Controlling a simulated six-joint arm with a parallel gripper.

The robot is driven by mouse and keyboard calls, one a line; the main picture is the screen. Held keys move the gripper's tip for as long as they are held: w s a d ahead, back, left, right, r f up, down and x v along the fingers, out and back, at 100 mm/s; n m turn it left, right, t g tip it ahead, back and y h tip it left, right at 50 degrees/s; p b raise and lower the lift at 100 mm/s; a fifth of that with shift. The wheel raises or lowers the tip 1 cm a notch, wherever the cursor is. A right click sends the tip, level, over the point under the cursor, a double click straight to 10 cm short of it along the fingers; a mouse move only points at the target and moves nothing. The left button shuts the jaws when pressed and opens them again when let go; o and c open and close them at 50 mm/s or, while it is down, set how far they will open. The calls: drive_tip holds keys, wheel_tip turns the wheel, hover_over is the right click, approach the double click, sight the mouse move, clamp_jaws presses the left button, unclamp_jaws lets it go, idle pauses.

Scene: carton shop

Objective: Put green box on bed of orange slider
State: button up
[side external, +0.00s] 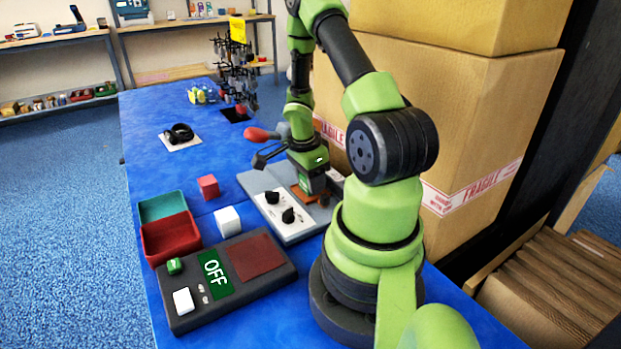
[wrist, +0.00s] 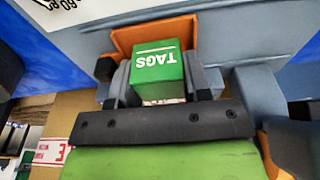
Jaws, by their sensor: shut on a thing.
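The green box (wrist: 158,68), with white "TAGS" lettering, sits between the fingers of my gripper (wrist: 160,86) in the wrist view. My gripper is shut on it. The orange slider (wrist: 124,40) shows around the far side of the box, so the box is over or in it; I cannot tell whether it touches the bed. In the side view my gripper (side external: 312,182) is low at the grey station, with the green box in it, and a bit of orange slider (side external: 303,194) shows just below. My gripper hides most of the slider.
A white panel with two black knobs (side external: 287,213) lies in front of the slider. A red-handled lever (side external: 262,134) stands close behind. Large cartons (side external: 470,110) rise close on the right. A red tray (side external: 170,238), red cube (side external: 208,187) and white cube (side external: 228,220) are left.

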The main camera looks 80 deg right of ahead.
drive_tip(key=shift+f, duration=0.2)
drive_tip(key=o, duration=1)
drive_tip(key=shift+r, duration=0.1)
